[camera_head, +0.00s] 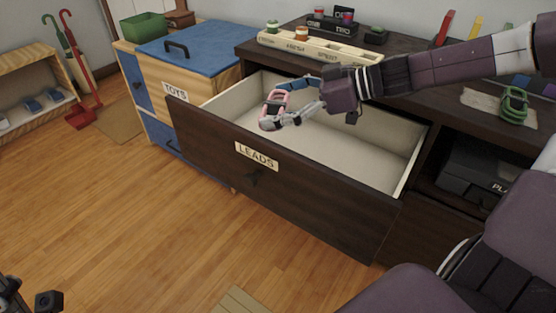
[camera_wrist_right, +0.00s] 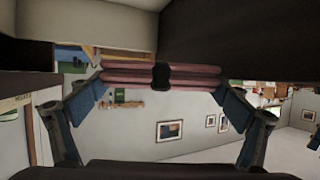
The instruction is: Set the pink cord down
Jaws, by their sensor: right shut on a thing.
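The pink cord (camera_head: 275,103) is a coiled bundle between the fingers of my right gripper (camera_head: 277,106). In the right wrist view the pink cord (camera_wrist_right: 190,77) spans between the two blue fingertips, with a dark band around its middle. My right gripper holds it over the open drawer (camera_head: 330,150), whose front carries a LEADS label. From the head view I cannot tell how far it is above the drawer floor. The visible drawer floor is bare. Part of my left gripper (camera_head: 28,296) shows at the bottom left corner; its fingers are not clear.
A green cord (camera_head: 514,103) lies on a mat on the dark counter. A blue-lidded TOYS chest (camera_head: 205,47) is left of the drawer. The floor in front is mostly clear.

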